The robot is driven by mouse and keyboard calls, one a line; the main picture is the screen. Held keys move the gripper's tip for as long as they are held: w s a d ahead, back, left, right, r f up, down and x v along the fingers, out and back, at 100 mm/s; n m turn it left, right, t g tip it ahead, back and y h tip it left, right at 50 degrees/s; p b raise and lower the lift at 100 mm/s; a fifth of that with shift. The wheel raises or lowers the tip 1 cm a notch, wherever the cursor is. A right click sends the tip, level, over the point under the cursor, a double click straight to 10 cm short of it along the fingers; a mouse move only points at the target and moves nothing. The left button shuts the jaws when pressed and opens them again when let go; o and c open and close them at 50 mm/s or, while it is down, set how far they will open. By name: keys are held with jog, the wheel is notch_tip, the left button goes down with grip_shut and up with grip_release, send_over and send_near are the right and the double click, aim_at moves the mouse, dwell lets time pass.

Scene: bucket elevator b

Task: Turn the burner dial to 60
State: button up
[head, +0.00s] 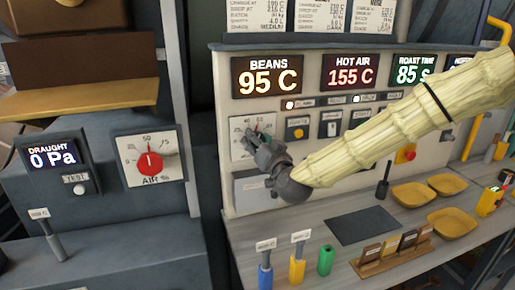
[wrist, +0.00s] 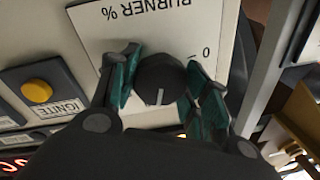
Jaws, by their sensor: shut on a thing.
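The burner dial (wrist: 160,80) is a round black knob with a white pointer line, on a white plate lettered BURNER % (wrist: 140,25). The lettering is upside down in the wrist view, where the pointer faces the bottom of the picture. A 0 shows at the right; most other numbers are hidden by my gripper. My gripper (wrist: 162,88) has its teal-padded fingers shut on the dial, one on each side. In the head view my gripper (head: 262,141) covers most of the dial plate (head: 238,147), and the knob is hidden behind it.
A yellow IGNITE button (wrist: 38,91) sits beside the dial plate. Displays read BEANS 95 C (head: 268,77), HOT AIR 155 C (head: 349,71) and ROAST TIME 85 s (head: 414,72). A red AIR % dial (head: 150,163) is at the left. Yellow bowls (head: 411,194) and a dark mat (head: 363,226) lie on the counter.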

jog(key=shift+m, duration=0.4)
jog(key=o, duration=1)
jog(key=shift+d, duration=0.1)
jog(key=shift+o, duration=0.2)
jog(key=shift+s, duration=0.1)
jog(key=v, duration=1.1)
jog(key=shift+s, duration=0.35)
jog(key=shift+d, duration=0.15)
